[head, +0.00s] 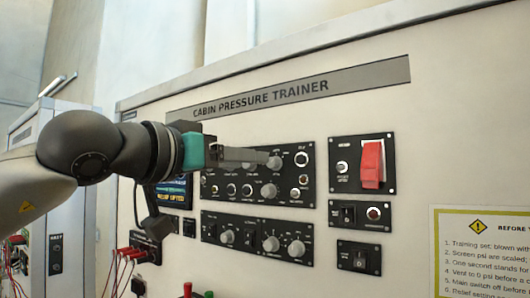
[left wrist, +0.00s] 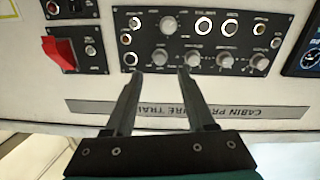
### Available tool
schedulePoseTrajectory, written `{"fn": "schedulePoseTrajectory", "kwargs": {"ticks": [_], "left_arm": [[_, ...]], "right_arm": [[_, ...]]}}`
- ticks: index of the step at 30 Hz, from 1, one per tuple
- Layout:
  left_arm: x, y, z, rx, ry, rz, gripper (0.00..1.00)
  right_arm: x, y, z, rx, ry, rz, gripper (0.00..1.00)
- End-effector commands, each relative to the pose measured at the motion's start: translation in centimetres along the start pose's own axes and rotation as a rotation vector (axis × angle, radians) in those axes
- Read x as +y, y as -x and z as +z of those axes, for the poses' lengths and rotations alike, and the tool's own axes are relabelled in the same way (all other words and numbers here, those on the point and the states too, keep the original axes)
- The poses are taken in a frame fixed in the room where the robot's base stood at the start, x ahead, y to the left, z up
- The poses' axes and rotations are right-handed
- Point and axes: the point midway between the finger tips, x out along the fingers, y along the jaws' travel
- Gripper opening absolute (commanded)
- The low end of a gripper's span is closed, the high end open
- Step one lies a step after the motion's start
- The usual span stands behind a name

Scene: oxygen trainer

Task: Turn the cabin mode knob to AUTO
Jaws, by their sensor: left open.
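A grey round knob (head: 274,162) sits at the top right of the upper black control panel (head: 292,180). Its label is too small to read, so I cannot confirm that it is the cabin mode knob. My left gripper (head: 262,156) reaches in from the left, with its fingers pointing at this knob. In the left wrist view, which is upside down, the open left gripper (left wrist: 160,75) has one fingertip to each side of the knob (left wrist: 160,57). I cannot tell whether they touch it. My right gripper is not in view.
Other knobs (left wrist: 225,60) stand close beside it in the same row, and another knob (head: 268,190) sits below. A red guarded switch (head: 372,164) is to the right. A lower panel (head: 257,237) has more knobs. Red cables (head: 127,256) hang at lower left.

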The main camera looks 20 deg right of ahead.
Motion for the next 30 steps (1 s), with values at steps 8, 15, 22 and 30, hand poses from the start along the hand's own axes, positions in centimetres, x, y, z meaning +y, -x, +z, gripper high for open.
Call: {"fn": "schedulePoseTrajectory", "kwargs": {"ticks": [8, 15, 22, 30], "left_arm": [[0.1, -4.7, -0.1, -0.002, 0.003, 0.002, 0.55], [0.0, -6.0, 0.0, -0.001, 0.001, 0.000, 0.55], [0.0, -6.1, 0.1, -0.001, 0.001, 0.001, 0.55], [0.0, -6.0, 0.1, -0.001, 0.001, 0.000, 0.27]], "right_arm": [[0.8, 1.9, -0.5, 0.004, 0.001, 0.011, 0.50], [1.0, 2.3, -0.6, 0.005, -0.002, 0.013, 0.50], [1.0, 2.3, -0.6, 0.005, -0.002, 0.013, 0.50], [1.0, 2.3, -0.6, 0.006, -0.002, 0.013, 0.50]]}}
